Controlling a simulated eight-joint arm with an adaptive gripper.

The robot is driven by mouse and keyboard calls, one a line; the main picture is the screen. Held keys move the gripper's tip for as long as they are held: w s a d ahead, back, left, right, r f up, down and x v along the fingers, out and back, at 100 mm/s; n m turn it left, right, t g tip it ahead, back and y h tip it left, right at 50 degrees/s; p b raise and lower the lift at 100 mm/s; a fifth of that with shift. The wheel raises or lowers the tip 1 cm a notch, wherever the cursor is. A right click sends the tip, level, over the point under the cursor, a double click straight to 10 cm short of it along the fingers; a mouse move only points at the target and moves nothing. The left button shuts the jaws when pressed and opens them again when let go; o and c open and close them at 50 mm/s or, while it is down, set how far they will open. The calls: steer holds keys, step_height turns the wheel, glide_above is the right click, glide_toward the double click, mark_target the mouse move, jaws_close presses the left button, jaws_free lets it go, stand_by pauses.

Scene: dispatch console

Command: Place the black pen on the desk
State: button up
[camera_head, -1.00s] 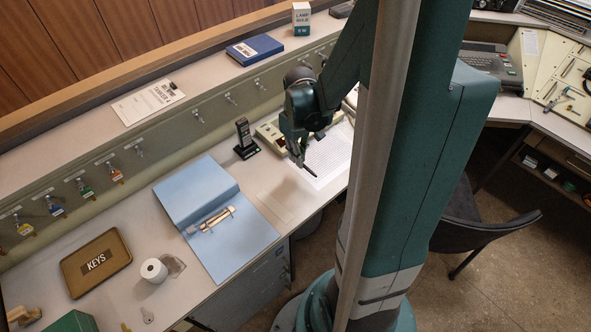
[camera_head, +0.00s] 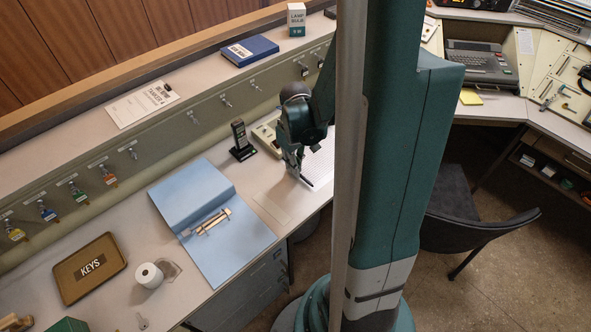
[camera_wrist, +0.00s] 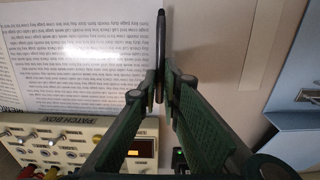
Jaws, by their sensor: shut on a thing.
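The black pen (camera_wrist: 161,45) is a thin dark stick held between the two fingers of my gripper (camera_wrist: 160,88) in the wrist view, pointing away from me over the right edge of a printed page. In the head view the pen (camera_head: 306,181) pokes out below my gripper (camera_head: 298,172), close over the desk (camera_head: 272,182). My gripper is shut on the pen. I cannot tell whether the pen touches the surface.
A printed sheet (camera_wrist: 70,50) lies left of the pen, with the patch box (camera_wrist: 70,140) below it. A blue open binder (camera_head: 232,245) lies to the left in the head view. A cordless phone (camera_head: 241,141) stands behind. Bare desk shows between binder and sheet.

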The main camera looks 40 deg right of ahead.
steer(key=shift+f, duration=0.5)
steer(key=shift+f, duration=0.15)
steer(key=o, duration=0.7)
steer(key=shift+c, duration=0.2)
step_height(320, 180, up, 12)
steer(key=p, duration=0.3)
stand_by(0.9)
steer(key=s+a+r+t, duration=0.1)
steer(key=a+r+t, duration=0.2)
steer(key=a+r, duration=0.6)
steer(key=s+a+r+t, duration=0.2)
steer(key=a+r+t, duration=0.2)
steer(key=a+r, duration=0.5)
steer(key=a, duration=0.6)
steer(key=shift+s+r, duration=0.3)
steer(key=shift+r, duration=0.05)
